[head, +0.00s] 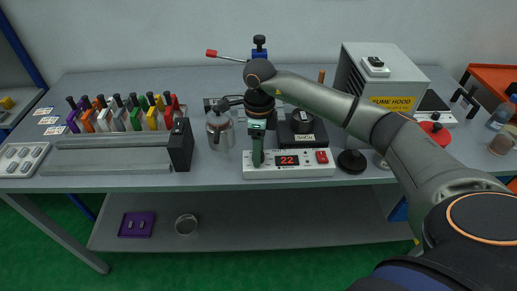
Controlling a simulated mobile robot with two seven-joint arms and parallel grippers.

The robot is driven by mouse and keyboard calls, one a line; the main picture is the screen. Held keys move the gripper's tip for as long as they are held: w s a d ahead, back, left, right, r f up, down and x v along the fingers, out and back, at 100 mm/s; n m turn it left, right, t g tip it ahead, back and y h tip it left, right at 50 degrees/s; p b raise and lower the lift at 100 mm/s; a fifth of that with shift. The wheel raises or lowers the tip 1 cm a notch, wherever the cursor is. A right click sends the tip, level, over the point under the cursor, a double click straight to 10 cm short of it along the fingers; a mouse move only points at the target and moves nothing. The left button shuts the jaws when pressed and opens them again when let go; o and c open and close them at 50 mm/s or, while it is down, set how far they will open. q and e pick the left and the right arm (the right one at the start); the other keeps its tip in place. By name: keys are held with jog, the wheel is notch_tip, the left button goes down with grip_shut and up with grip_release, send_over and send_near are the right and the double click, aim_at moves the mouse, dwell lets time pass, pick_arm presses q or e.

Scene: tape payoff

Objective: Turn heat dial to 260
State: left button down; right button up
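A white control box (307,171) stands near the front edge of the table in the head view. Its display (287,160) reads 22 in red, and a red switch (321,157) sits at its right end. My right gripper (258,160) points down at the left end of the box's face. The heat dial is not clearly seen; the gripper covers the spot left of the display. I cannot tell whether the fingers touch or grip anything there. My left gripper is not in view.
A metal pot (220,132) stands just left of my gripper. A black device (304,126) is behind the box. A rack of coloured items (125,112) and a grey rail (110,155) fill the left. The fume hood (385,85) stands at the back right.

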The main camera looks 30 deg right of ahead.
grip_shut()
dwell(0.5)
jog(key=m, duration=0.4)
jog(key=shift+m+p, duration=0.3)
jog(key=shift+m, duration=0.1)
jog(key=m, duration=0.5)
jog(key=shift+r+p, duration=0.1)
jog(key=shift+p, duration=0.3)
jog(key=m, duration=0.5)
jog(key=shift+s+t+p, duration=0.1)
jog(key=shift+t+p, duration=0.2)
jog(key=shift+p, duration=0.1)
jog(key=m+p, duration=0.1)
jog(key=m, duration=0.3)
jog(key=shift+m, duration=0.4)
